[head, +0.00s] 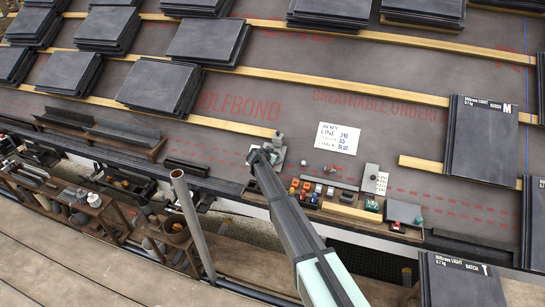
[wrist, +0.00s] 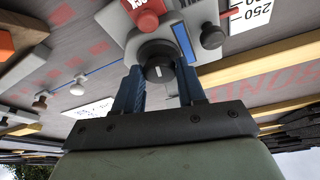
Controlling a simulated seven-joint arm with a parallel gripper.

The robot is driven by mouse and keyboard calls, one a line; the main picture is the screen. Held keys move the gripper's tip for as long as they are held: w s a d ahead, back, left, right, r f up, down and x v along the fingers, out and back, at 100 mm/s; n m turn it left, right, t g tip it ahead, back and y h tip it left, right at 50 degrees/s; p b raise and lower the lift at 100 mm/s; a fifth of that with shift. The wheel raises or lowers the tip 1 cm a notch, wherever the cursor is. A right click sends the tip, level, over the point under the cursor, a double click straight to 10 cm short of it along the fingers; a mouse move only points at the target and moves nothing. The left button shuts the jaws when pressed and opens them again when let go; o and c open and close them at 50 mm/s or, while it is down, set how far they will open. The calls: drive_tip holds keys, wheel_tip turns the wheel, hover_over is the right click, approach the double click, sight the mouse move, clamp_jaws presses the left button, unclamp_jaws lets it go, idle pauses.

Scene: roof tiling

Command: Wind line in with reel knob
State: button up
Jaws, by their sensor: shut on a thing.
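The reel is a pale grey housing (wrist: 124,22) in the wrist view, with a red part (wrist: 145,18), a blue strip (wrist: 184,42) and a dark side knob (wrist: 212,37). A round black knob (wrist: 160,72) with a white mark sits between the blue fingers of my gripper (wrist: 158,78), which is shut on it. A thin blue line (wrist: 98,71) runs left from the reel past pale pegs. In the head view my gripper (head: 264,154) is at the reel (head: 277,139) on the roof, and my arm hides part of it.
A written white card (head: 338,138) lies right of the reel. Several small coloured items stand on a wooden board (head: 345,209) below it. Stacks of dark slates (head: 160,86) lie on the battens (head: 230,123). A grey pole (head: 190,215) rises left of my arm.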

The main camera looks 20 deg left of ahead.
drive_tip(key=m+h, duration=0.1)
drive_tip(key=m, duration=0.2)
drive_tip(key=m+g+h, duration=0.1)
drive_tip(key=m, duration=0.3)
drive_tip(key=shift+w+a, duration=0.15)
drive_tip(key=shift+a, duration=0.05)
idle(0.5)
drive_tip(key=o, duration=1)
drive_tip(key=shift+o, duration=0.2)
drive_tip(key=shift+r, duration=0.1)
drive_tip(key=v, duration=1.3)
drive_tip(key=shift+a+r, duration=0.15)
drive_tip(key=shift+r, duration=0.2)
